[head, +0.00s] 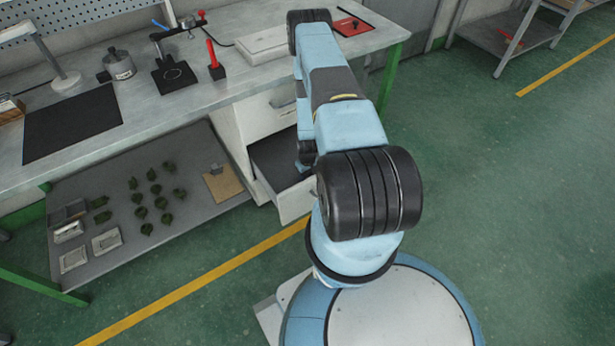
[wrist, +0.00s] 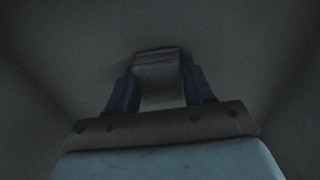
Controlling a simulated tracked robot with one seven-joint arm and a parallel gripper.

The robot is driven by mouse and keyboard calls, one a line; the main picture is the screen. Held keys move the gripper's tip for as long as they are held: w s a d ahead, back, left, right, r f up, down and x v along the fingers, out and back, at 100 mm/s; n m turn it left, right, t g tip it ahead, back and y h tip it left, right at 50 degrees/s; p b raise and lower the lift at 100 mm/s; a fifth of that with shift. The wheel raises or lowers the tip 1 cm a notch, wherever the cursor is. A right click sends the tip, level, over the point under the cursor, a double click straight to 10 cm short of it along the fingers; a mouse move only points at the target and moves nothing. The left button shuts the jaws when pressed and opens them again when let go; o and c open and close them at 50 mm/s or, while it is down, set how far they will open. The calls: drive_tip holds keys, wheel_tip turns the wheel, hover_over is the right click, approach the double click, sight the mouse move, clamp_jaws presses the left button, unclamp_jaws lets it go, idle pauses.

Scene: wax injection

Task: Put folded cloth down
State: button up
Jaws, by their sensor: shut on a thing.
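The folded cloth is a small grey piece (wrist: 158,68) in the middle of the wrist view. My gripper (wrist: 158,88) is shut on it, with one dark blue finger on each side. Dark grey surfaces surround the cloth in the wrist view. It is too dark to tell whether the cloth touches the surface beyond it. In the head view my arm reaches over an open drawer (head: 296,202) with a dark inside. My fingers and the cloth are hidden there.
The drawer sticks out from under a workbench (head: 150,108). On the bench are a dark mat (head: 72,124), a metal pot (head: 119,64), a black stand (head: 174,75) and a red-handled tool (head: 213,60). Several green pieces (head: 152,188) lie on the lower shelf (head: 185,225).

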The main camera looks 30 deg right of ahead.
sight(308, 176)
drive_tip(key=shift+f, duration=0.2)
drive_tip(key=o, duration=1.4)
wheel_tip(308, 176, up, 12)
drive_tip(key=shift+r, duration=0.1)
idle(0.4)
